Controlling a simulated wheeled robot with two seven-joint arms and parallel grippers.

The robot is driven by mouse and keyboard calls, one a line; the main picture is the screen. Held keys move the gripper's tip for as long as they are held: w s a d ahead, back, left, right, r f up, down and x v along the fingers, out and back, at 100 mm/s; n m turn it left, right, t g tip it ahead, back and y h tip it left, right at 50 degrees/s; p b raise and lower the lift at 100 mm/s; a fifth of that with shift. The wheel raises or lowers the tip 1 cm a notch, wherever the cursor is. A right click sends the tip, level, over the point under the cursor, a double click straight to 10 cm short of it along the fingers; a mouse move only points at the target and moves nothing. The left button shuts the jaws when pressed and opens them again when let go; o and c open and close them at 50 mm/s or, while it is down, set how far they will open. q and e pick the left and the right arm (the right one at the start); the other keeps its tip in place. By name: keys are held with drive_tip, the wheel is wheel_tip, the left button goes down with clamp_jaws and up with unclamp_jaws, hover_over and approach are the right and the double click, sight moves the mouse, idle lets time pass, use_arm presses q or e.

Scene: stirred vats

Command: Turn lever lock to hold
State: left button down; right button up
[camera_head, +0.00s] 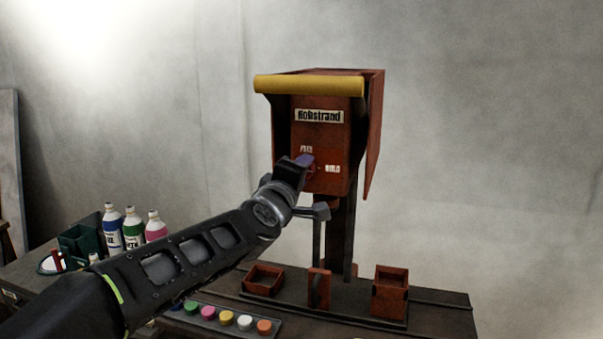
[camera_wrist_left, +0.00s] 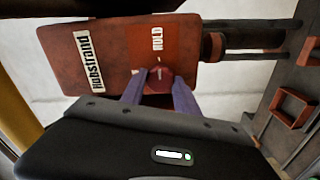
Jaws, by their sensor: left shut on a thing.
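The rust-red box with a "Hobstrand" label (camera_head: 319,116) stands on a post, with a yellow bar along its top front edge. The lever lock is a small dark red knob (camera_wrist_left: 158,78) on the box's front, partly hidden by my gripper. A "HOLD" mark (camera_head: 332,169) is to its right, and another small mark is above it. My left gripper (camera_head: 304,162) is at the box front. In the left wrist view its two purple-grey fingers (camera_wrist_left: 158,92) are on either side of the knob, shut on it. My right gripper is not in view.
Three bottles (camera_head: 133,228) and a green bin (camera_head: 82,238) stand at the left of the bench. Small red open boxes (camera_head: 263,280) and (camera_head: 390,291) sit on the dark base below. A strip of coloured round pieces (camera_head: 226,317) lies in front.

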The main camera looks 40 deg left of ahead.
use_arm(q)
drive_tip(key=c, duration=0.9)
unclamp_jaws()
drive_tip(key=v, duration=0.7)
drive_tip(key=shift+s+d, duration=0.15)
drive_tip(key=shift+s, duration=0.2)
drive_tip(key=shift+f, duration=0.1)
